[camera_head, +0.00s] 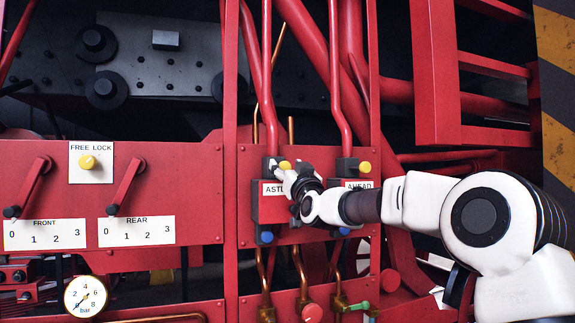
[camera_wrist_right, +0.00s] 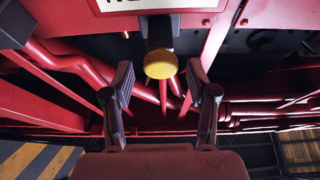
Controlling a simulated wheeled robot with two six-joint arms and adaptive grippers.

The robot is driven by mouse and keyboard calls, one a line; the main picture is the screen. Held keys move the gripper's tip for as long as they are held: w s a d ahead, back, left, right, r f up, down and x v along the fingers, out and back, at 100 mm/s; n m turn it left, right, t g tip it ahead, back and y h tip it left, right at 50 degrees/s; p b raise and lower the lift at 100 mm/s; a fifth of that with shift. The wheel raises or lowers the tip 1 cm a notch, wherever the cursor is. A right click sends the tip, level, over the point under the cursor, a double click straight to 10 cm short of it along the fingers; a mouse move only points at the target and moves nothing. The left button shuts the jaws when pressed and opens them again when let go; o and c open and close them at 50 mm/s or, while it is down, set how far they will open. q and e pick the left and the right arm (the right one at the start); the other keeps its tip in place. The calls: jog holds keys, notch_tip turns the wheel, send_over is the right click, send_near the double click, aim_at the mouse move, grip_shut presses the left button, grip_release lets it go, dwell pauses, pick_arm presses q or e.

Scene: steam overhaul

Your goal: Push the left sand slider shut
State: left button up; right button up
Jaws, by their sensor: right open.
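The left sand slider is a red box (camera_head: 268,212) on the red panel, with a label reading "AST", the rest covered by my gripper. A yellow knob (camera_head: 285,166) sticks out of its dark block at the top, and a blue knob (camera_head: 266,237) is at its bottom. My right gripper (camera_head: 283,172) is at this yellow knob, partly covering the box. In the right wrist view my right gripper (camera_wrist_right: 160,72) is open, with the yellow knob (camera_wrist_right: 160,64) between its fingertips. A gap shows on each side of the knob. My left gripper is not in view.
The right slider box, labelled "AHEAD" (camera_head: 359,185), stands close beside, with its own yellow knob (camera_head: 365,168); my right arm crosses its front. Red pipes (camera_head: 342,75) rise above both. The FREE LOCK plate (camera_head: 91,163) and two red levers (camera_head: 127,184) are at the left.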

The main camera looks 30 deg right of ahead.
jog(key=shift+w+f, duration=0.25)
jog(key=shift+w, duration=0.2)
grip_shut()
jog(key=w, duration=0.1)
jog(key=w+d, duration=0.1)
jog(key=w, duration=0.1)
jog(key=shift+w+r, duration=0.1)
jog(key=shift+w, duration=0.05)
jog(key=shift+r, duration=0.1)
jog(key=shift+c, duration=0.7)
grip_release()
jog(key=shift+o, duration=0.7)
jog(key=shift+w, duration=0.2)
jog(key=v, duration=1.2)
jog(key=shift+w, duration=0.15)
